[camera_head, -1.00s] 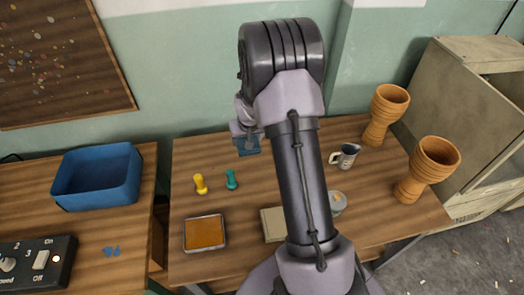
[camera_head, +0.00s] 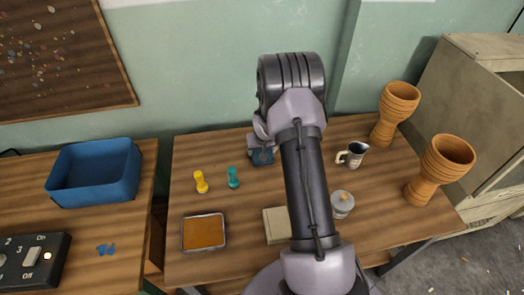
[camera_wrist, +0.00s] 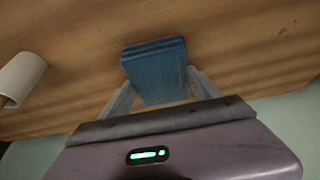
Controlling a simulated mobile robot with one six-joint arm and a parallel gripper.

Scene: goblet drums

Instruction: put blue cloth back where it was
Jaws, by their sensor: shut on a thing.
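The blue cloth (camera_wrist: 155,70) is a folded dark-blue block between the two fingers of my gripper (camera_wrist: 160,92) in the wrist view. My gripper is shut on it. In the head view the cloth (camera_head: 262,157) shows below my gripper (camera_head: 261,148), over the back part of the wooden table. I cannot tell whether the cloth touches the tabletop. My arm hides part of the table's middle.
Yellow (camera_head: 201,182) and teal (camera_head: 233,177) pegs stand left of the cloth. A mug (camera_head: 352,154), a lidded jar (camera_head: 342,204) and two goblet drums (camera_head: 395,113) (camera_head: 440,167) are to the right. An orange-filled tray (camera_head: 204,232) and a pale block (camera_head: 277,225) lie in front.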

